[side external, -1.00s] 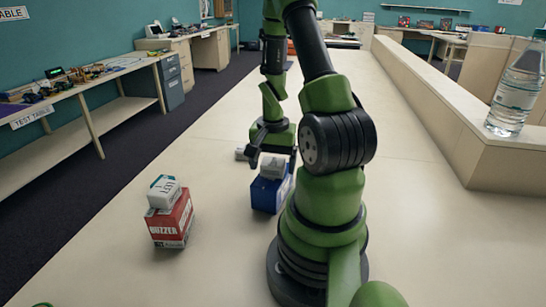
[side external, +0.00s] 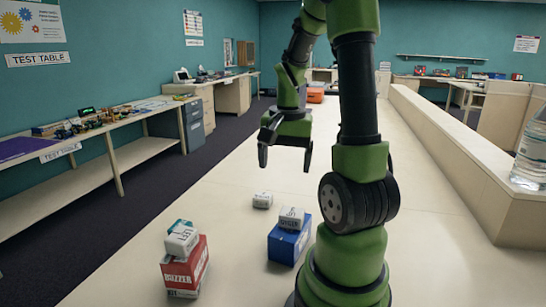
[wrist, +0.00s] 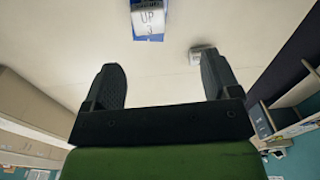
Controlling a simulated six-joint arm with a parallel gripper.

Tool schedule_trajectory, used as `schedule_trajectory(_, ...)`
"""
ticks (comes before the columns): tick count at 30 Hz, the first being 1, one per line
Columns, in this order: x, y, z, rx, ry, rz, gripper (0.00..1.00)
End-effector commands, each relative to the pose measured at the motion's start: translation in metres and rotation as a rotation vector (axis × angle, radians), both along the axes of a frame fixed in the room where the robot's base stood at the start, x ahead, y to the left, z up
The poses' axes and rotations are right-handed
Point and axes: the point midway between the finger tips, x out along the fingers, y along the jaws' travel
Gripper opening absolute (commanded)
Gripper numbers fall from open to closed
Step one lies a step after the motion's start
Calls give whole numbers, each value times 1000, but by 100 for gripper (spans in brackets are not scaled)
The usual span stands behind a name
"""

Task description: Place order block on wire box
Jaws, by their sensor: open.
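A white block (side external: 291,218) with dark lettering, which seems to read "ORDER", rests on top of the blue box (side external: 287,246). I cannot read the box's own label. In the wrist view, the block (wrist: 149,20) shows "UP 3" on its top face, with blue box edges (wrist: 148,38) around it at the top of the picture. My gripper (side external: 285,162) is open and empty, pointing down, well above and apart from the block. Its two spread fingers also show in the wrist view (wrist: 160,78), with bare table between them.
A red BUZZER box (side external: 185,272) with a white block (side external: 182,239) on it stands to the left. Another white block (side external: 263,200) lies alone on the table behind the blue box. A water bottle (side external: 531,152) stands on the ledge at right.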

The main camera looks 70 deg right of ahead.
Motion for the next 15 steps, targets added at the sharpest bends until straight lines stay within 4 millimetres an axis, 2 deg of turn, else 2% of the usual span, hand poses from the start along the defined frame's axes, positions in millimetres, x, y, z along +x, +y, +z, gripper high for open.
schedule_trajectory(3, 28, 42, 30, -75, -102, 225, 82)
schedule_trajectory(6, 41, 91, 56, -132, -221, 462, 82)
schedule_trajectory(9, 39, 138, 75, -168, -347, 688, 82)
schedule_trajectory(12, 29, 174, 88, -185, -460, 873, 82)
schedule_trajectory(15, 18, 196, 95, -189, -544, 1002, 82)
